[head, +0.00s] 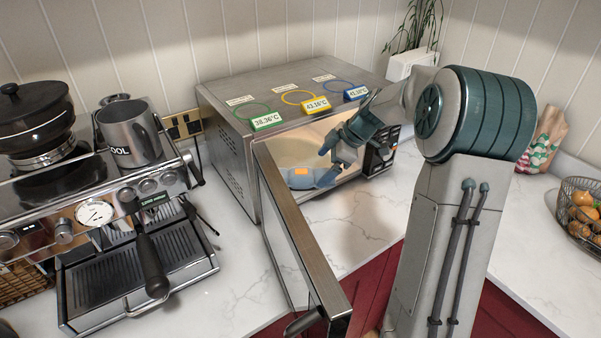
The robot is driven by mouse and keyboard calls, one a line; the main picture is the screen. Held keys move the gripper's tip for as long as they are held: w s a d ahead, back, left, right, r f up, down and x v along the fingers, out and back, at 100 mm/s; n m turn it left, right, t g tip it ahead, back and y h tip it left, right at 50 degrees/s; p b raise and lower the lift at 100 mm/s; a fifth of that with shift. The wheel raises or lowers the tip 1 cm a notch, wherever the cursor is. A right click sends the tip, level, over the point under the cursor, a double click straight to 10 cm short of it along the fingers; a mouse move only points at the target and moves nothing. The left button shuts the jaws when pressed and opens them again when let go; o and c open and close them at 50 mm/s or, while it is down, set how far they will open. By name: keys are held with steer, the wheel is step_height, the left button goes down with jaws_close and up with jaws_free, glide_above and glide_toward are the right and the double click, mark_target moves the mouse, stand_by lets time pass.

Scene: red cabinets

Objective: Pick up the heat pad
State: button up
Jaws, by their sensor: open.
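A blue, rounded pad with an orange patch (301,178), which looks like the heat pad, lies inside the open microwave (222,133) near the front of its cavity. My gripper (324,165) is at the microwave's opening, reaching in from the right. Its jaws are open, close to the right end of the pad and partly in front of it. I cannot tell whether a finger touches the pad. The far side of the cavity is hidden behind my gripper.
The microwave door (298,245) stands open toward me, left of the opening. Temperature signs and coloured rings sit on top. A coffee machine (130,215) is at left, a fruit basket (583,213) at right. The counter before the opening is clear.

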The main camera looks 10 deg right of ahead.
mark_target(303, 172)
steer(key=a, duration=0.1)
steer(key=w+a, duration=0.1)
steer(key=shift+w+a+p, duration=0.2)
steer(key=shift+a+p, duration=0.1)
steer(key=shift+p+x, duration=0.55)
steer(key=shift+x, duration=2)
steer(key=c, duration=1.6)
steer(key=shift+r+b, duration=0.2)
steer(key=shift+b, duration=0.25)
